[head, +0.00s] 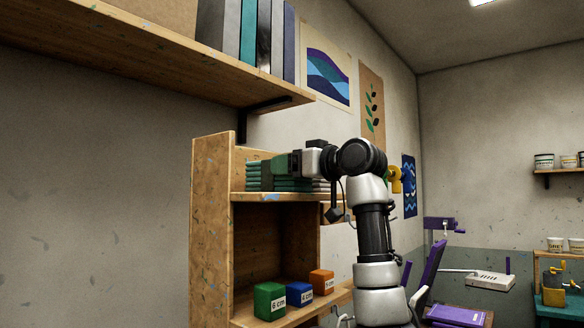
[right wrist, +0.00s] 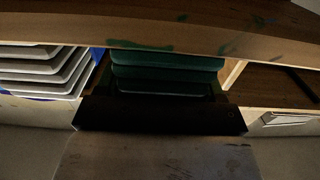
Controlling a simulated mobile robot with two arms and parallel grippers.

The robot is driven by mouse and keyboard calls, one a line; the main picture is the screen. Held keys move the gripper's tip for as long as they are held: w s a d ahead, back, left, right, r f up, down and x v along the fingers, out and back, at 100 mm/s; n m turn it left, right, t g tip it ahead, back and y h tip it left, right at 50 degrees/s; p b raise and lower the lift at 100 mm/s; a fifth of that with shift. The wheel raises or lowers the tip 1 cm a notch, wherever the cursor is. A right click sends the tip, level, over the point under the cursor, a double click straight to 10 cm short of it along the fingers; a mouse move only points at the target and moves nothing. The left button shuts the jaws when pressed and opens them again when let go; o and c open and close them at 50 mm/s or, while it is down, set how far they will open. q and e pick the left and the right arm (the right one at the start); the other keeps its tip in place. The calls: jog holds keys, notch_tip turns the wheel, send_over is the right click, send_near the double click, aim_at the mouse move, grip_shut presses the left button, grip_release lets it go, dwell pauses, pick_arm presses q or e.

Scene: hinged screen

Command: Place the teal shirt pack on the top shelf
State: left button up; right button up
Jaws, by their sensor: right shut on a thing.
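My right gripper (head: 288,162) reaches in at the top shelf (head: 285,196) of the wooden shelf unit in the head view. It is shut on a teal shirt pack (head: 280,164), partly hidden by the gripper. A stack of teal packs (head: 259,177) sits on the shelf just left of the gripper. In the right wrist view, dark teal packs (right wrist: 165,62) show in front of the dark gripper (right wrist: 160,112); I cannot tell where the held pack ends and the others begin. My left gripper is not in view.
Pale packs (right wrist: 40,68) lie to the left in the right wrist view. Green (head: 269,301), blue (head: 299,294) and orange (head: 322,282) labelled blocks stand on the lower shelf. A wall shelf (head: 150,60) with binders overhangs at the upper left.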

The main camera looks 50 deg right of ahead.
jog(key=o, duration=0.7)
jog(key=shift+o, duration=1.4)
jog(key=shift+w+f, duration=0.1)
jog(key=shift+r, duration=0.2)
jog(key=shift+s+f, duration=0.15)
jog(key=shift+s, duration=0.25)
jog(key=s+d+b, duration=0.1)
jog(key=s+b, duration=0.3)
jog(key=s, duration=0.7)
jog(key=shift+s, duration=0.15)
